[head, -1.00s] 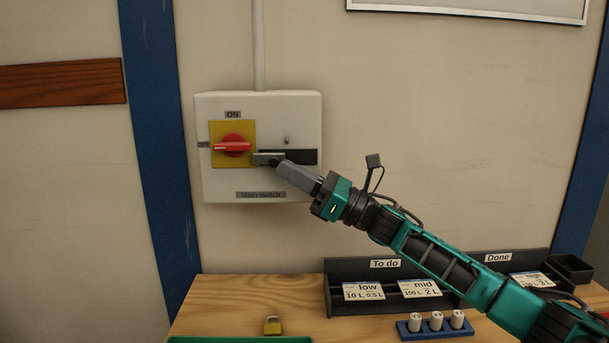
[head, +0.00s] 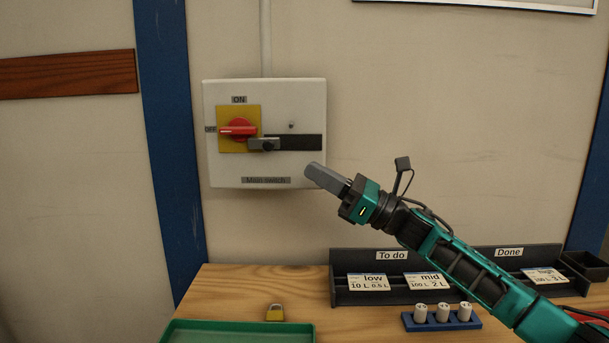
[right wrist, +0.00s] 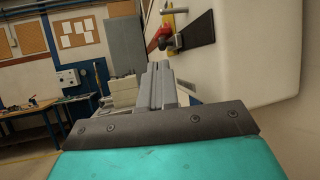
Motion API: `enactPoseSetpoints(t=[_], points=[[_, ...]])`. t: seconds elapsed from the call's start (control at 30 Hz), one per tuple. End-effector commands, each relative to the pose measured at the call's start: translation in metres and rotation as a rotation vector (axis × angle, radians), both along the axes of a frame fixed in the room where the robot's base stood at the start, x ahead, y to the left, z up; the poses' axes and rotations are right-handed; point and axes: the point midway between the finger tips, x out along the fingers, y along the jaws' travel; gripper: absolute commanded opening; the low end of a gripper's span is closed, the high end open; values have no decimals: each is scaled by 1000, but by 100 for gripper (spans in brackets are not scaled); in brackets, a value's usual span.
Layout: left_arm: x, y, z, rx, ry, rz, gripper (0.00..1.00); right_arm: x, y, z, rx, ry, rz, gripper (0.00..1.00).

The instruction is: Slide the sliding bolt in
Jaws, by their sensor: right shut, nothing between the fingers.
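The sliding bolt (head: 264,144) is a grey bar with a dark knob at the left end of a black plate (head: 300,142) on the white main switch box (head: 222,172). Its left end reaches the yellow plate (head: 225,115) beside the red rotary handle (head: 238,130), which lies horizontal toward OFF. In the right wrist view the bolt (right wrist: 172,43) shows beyond the fingers. My right gripper (head: 309,172) is shut and empty, at the lower right of the box, apart from the bolt. It also shows in the right wrist view (right wrist: 155,68). My left gripper is not in view.
The wall around the box is mostly clear.

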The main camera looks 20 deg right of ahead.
Motion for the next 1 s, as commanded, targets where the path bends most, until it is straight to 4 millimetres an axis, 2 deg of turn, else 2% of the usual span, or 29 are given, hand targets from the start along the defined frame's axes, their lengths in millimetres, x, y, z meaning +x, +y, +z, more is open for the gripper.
enactPoseSetpoints(t=[0.03, 0.2, 0.4, 1.0], points=[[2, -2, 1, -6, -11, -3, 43, -7, -8, -9, -1, 4, 0, 0], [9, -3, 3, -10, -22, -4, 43, -26, -31, -22, -1, 2, 0, 0], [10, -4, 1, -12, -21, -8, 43, -39, -46, -31, 0, 0, 1, 0], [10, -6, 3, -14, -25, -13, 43, -43, -51, -32, 0, -1, 1, 0]])
